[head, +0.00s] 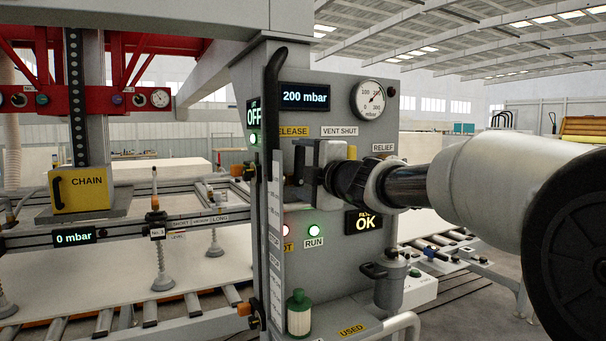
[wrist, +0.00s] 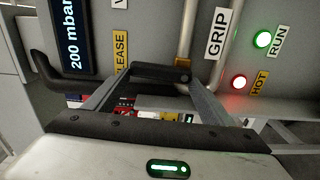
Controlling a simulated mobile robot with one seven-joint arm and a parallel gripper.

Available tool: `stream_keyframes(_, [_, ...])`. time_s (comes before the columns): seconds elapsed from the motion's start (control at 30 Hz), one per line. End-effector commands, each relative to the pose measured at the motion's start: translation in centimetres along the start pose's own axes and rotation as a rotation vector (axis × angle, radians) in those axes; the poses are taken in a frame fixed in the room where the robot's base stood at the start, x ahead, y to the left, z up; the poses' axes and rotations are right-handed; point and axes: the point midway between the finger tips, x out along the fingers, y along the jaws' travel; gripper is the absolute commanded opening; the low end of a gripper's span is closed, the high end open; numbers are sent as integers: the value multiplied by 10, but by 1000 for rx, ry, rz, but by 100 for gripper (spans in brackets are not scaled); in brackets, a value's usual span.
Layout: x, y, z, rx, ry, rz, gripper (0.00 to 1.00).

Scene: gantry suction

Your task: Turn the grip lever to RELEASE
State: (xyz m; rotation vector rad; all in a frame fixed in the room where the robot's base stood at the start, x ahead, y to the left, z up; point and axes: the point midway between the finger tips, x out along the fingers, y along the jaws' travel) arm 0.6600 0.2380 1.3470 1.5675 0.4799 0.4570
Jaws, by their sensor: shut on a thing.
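My gripper (head: 308,172) is at the front of the grey control panel, just below the yellow RELEASE label (head: 293,131). In the wrist view its two fingers (wrist: 160,75) close in on a dark bar, which looks like the handle of the grip lever (wrist: 160,72). The handle lies between the RELEASE label (wrist: 121,52) on the left, partly hidden, and the white GRIP label (wrist: 217,33) on the right. In the head view my gripper hides most of the lever and the GRIP label. I cannot tell the lever's exact angle.
A display reads 200 mbar (head: 305,97), beside a round gauge (head: 370,99). A black upright handle (head: 273,100) stands at the panel's left edge. The green RUN lamp (head: 314,231) is lit below my gripper. A filter bowl (head: 389,280) sticks out at lower right.

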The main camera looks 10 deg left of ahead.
Motion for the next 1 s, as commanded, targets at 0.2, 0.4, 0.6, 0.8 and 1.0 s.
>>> stream_keyframes(0.2, [0,-2,-1,-53,-1,-1,36])
stream_keyframes(0.4, [0,-1,-2,-68,-1,-1,36])
stream_keyframes(0.6, [0,-1,-2,-71,-1,-1,36])
stream_keyframes(0.8, [0,-1,-2,-70,-1,-1,95])
stream_keyframes(1.0, [0,-1,-2,-67,-1,-1,95])
